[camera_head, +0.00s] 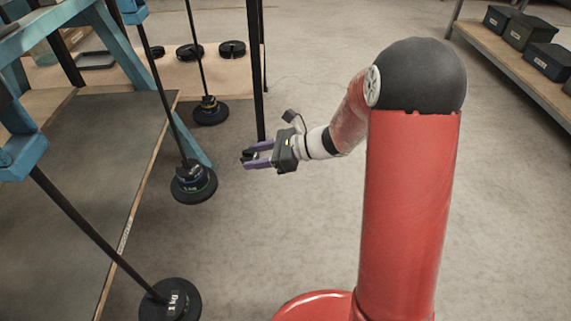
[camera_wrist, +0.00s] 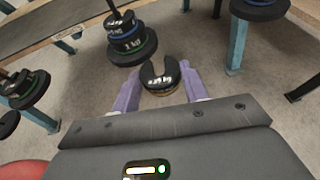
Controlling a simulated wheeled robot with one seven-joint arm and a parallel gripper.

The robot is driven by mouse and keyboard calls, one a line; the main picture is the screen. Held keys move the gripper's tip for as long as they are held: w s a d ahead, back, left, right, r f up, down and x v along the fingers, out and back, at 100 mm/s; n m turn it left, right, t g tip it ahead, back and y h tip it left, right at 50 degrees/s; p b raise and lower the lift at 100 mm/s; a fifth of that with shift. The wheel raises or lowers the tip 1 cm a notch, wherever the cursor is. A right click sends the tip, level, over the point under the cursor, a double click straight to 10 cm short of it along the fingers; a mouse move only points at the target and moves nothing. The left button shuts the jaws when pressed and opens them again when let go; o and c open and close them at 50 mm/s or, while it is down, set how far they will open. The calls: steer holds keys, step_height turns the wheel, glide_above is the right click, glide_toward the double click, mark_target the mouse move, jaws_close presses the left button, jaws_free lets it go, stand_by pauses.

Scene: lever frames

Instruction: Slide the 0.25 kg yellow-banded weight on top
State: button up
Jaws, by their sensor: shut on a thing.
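My gripper (camera_wrist: 160,78) is shut on a small black slotted weight (camera_wrist: 158,74) with a dull yellow band along its lower edge. Its slot faces away from my palm, and its printing is too blurred to read. In the head view my gripper (camera_head: 257,158) is in mid-air, its purple fingers pointing left, and the weight is barely visible between them. A hanging stack of black weights (camera_head: 194,184) with blue and green bands is to the left of my gripper, apart from it. A stack with blue and green bands also shows ahead in the wrist view (camera_wrist: 131,42).
Another hanging stack (camera_head: 209,111) with a yellowish band is farther back, and a 1 kg weight (camera_head: 171,301) hangs at front left. A dark upright post (camera_head: 256,75) stands behind my gripper. Blue-legged frames are at left. A shelf with boxes (camera_head: 525,55) is at right.

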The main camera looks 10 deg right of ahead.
steer(key=n+g+b, duration=0.1)
steer(key=n+g, duration=0.1)
glide_toward(188, 163)
step_height(188, 163, down, 2)
steer(key=shift+w+a+f+b, duration=0.1)
steer(key=shift+w+a+b, duration=0.15)
steer(key=shift+a, duration=0.65)
steer(key=shift+w+a+f+b, duration=0.1)
steer(key=shift+w+a+b, duration=0.1)
steer(key=shift+a, duration=0.7)
steer(key=shift+a, duration=0.55)
steer(key=shift+a, duration=0.8)
steer(key=shift+w+a, duration=0.1)
steer(key=shift+a, duration=0.55)
steer(key=shift+f, duration=0.4)
steer(key=o, duration=1)
steer(key=shift+o, duration=0.2)
